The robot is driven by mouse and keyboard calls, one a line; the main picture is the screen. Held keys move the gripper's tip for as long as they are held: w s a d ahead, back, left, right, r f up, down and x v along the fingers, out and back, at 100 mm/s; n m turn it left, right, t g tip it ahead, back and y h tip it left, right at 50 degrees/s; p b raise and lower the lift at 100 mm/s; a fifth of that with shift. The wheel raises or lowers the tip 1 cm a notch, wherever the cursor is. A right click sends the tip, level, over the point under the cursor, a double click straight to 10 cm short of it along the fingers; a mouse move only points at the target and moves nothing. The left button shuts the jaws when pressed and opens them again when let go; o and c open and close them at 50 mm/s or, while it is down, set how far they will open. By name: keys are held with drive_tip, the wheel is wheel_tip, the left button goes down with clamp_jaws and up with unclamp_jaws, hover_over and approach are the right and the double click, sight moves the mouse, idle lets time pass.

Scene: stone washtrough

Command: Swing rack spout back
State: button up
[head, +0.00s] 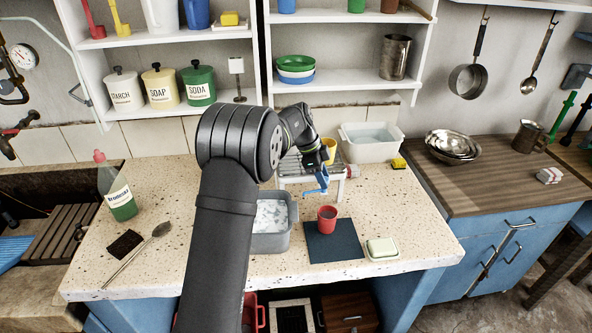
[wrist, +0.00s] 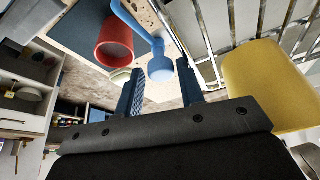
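The rack (head: 340,172) is a pale slatted stand on the speckled counter, and its bars (wrist: 225,25) show at the upper right in the wrist view. The blue spout (head: 322,182) sticks out at the rack's front, above the counter near the red cup. In the wrist view the blue spout (wrist: 160,68) has a round end close to the fingertips, with its arm running to the upper left. My gripper (wrist: 160,85) has its two blue fingers apart, with the round end just beyond and between them. I cannot tell whether they touch it. My arm hides part of the rack.
A red cup (head: 327,215) stands on a dark mat (head: 345,246). A yellow cup (wrist: 270,85) stands on the rack, close to my gripper's right side. A grey basin of suds (head: 272,240) lies left of the mat; a white tub (head: 370,150) stands behind right.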

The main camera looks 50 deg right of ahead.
drive_tip(key=shift+d+r+n, duration=0.1)
drive_tip(key=shift+n, duration=0.2)
